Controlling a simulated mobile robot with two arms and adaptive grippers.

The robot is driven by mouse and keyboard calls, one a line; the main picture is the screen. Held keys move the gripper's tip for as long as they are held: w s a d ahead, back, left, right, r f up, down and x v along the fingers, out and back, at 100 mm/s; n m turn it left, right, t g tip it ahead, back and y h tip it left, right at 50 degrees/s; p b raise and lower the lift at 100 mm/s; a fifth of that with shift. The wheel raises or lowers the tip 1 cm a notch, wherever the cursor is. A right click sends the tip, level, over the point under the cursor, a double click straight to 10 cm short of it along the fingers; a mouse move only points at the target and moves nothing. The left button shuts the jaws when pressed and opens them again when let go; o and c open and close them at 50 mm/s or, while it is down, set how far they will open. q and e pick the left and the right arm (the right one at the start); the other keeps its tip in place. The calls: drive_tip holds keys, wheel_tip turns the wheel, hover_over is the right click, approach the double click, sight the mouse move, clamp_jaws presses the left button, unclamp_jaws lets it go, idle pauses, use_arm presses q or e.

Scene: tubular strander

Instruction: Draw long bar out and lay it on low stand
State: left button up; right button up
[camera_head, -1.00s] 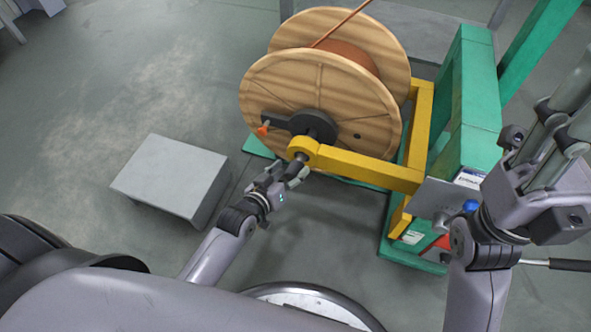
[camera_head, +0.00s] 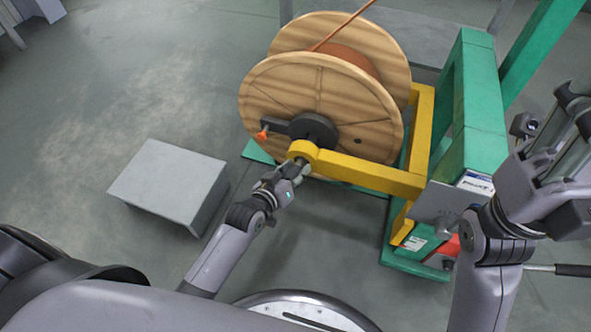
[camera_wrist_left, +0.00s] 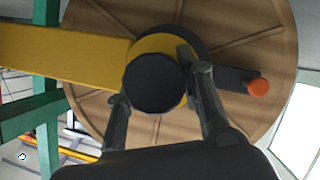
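The long bar (camera_head: 297,163) runs through the hub of the wooden cable reel, and only its near end shows, in the yellow arm's ring. In the left wrist view the bar's dark round end (camera_wrist_left: 153,83) faces me. My left gripper (camera_head: 290,172) is at this end. Its fingers (camera_wrist_left: 160,85) are apart, one on each side of the bar end; I cannot tell whether they touch it. The low stand (camera_head: 168,181) is a grey box on the floor to the left, its top empty. My right gripper (camera_head: 577,108) is raised at the right edge, its fingers apart and empty.
The wooden reel (camera_head: 318,108) with copper-coloured cable stands behind the yellow arm (camera_head: 370,172). A dark lever with an orange knob (camera_head: 262,134) sits at its hub. A green frame (camera_head: 475,105) stands on the right. The floor between reel and stand is clear.

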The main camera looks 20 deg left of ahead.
use_arm(q)
clamp_jaws()
unclamp_jaws()
drive_tip(key=shift+r, duration=0.1)
clamp_jaws()
